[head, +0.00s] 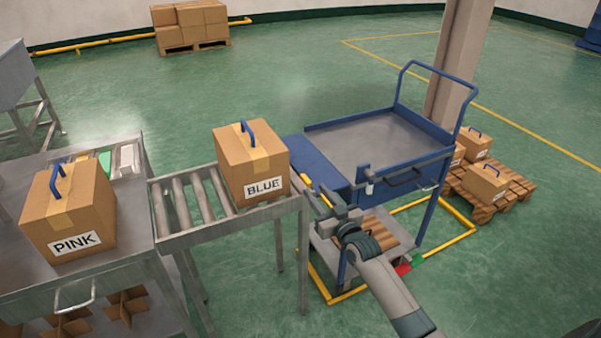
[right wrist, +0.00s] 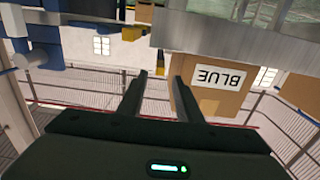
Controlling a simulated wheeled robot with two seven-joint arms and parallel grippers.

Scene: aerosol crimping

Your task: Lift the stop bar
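In the head view, a short yellow piece (head: 308,184) shows at the right end of the roller conveyor (head: 228,232), beside my right gripper; it may be part of the stop bar, but I cannot tell. The bar itself is not clearly visible. My right gripper (head: 322,200) is at that conveyor end, between it and the blue cart. In the right wrist view, its two dark fingers (right wrist: 160,82) stand apart with nothing between them. A yellow block (right wrist: 132,32) shows beyond the fingertips. The carton marked BLUE (head: 252,165) sits upright on the conveyor's right end. My left gripper is out of view.
The blue cart (head: 375,140) stands right of the conveyor, its grey top empty. The carton marked PINK (head: 70,212) sits on the metal table (head: 125,255) at left. Cartons on a pallet (head: 495,190) stand behind the cart. Green floor lies open at the back.

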